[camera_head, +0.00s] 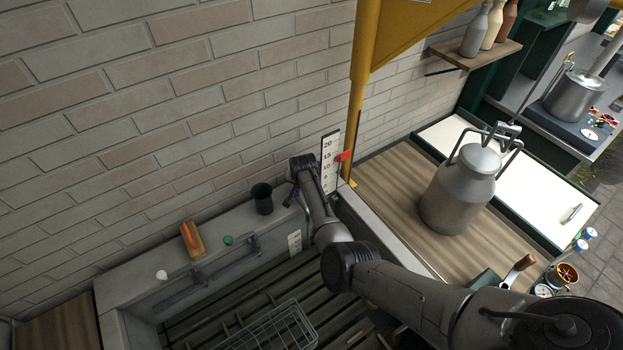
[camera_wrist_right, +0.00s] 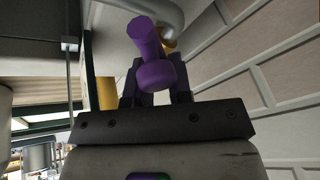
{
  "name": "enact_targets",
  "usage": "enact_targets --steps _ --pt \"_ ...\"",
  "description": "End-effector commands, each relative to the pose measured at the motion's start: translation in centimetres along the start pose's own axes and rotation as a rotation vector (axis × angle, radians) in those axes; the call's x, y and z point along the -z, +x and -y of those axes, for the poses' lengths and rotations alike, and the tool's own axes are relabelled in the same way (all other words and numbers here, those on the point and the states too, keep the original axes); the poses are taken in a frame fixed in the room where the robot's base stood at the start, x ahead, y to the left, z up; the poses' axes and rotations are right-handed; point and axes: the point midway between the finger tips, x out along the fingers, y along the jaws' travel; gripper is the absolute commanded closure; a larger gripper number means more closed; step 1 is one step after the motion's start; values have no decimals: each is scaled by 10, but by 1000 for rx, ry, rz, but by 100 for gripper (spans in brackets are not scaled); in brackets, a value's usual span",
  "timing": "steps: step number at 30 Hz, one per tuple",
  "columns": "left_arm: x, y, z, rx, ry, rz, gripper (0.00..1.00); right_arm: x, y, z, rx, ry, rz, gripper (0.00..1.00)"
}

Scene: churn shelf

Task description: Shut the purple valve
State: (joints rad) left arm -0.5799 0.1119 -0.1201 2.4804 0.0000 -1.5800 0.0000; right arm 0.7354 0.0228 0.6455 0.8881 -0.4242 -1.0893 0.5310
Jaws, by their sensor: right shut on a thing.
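The purple valve (camera_wrist_right: 147,38) shows in the right wrist view as a purple handle with a rounded body, on a grey pipe (camera_wrist_right: 165,12). My right gripper (camera_wrist_right: 157,88) is shut on the purple valve, with a dark finger on each side of it. In the head view my right arm reaches in from the right, and the right gripper (camera_head: 296,182) is by the brick wall at the far end of the grey trough. Only a small purple trace shows beside it there; the rest of the valve is hidden. My left gripper is in neither view.
A level gauge (camera_head: 329,160) with a red pointer and a yellow post (camera_head: 357,110) stand close right of the gripper. A dark cup (camera_head: 262,198) and a wooden brush (camera_head: 192,240) are on the trough ledge (camera_head: 215,232). A metal churn (camera_head: 456,196) stands right.

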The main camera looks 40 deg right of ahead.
Motion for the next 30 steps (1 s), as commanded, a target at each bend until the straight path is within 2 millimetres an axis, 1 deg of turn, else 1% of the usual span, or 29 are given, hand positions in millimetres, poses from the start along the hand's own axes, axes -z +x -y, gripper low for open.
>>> enact_targets --steps 1,2,13,14,20,21,30 --pt "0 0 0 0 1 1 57 -5 1 5 7 -8 8 100" --pt "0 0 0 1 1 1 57 -5 1 5 8 -11 8 100" --pt "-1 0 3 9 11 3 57 -6 0 6 10 -13 10 100" --pt "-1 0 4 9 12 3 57 -6 0 6 10 -13 10 78" --pt "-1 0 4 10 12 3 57 -4 0 5 8 -12 8 59" --pt "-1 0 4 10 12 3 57 -4 0 5 7 -12 7 57" --pt "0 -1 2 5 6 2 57 -2 -3 4 6 -11 4 57"
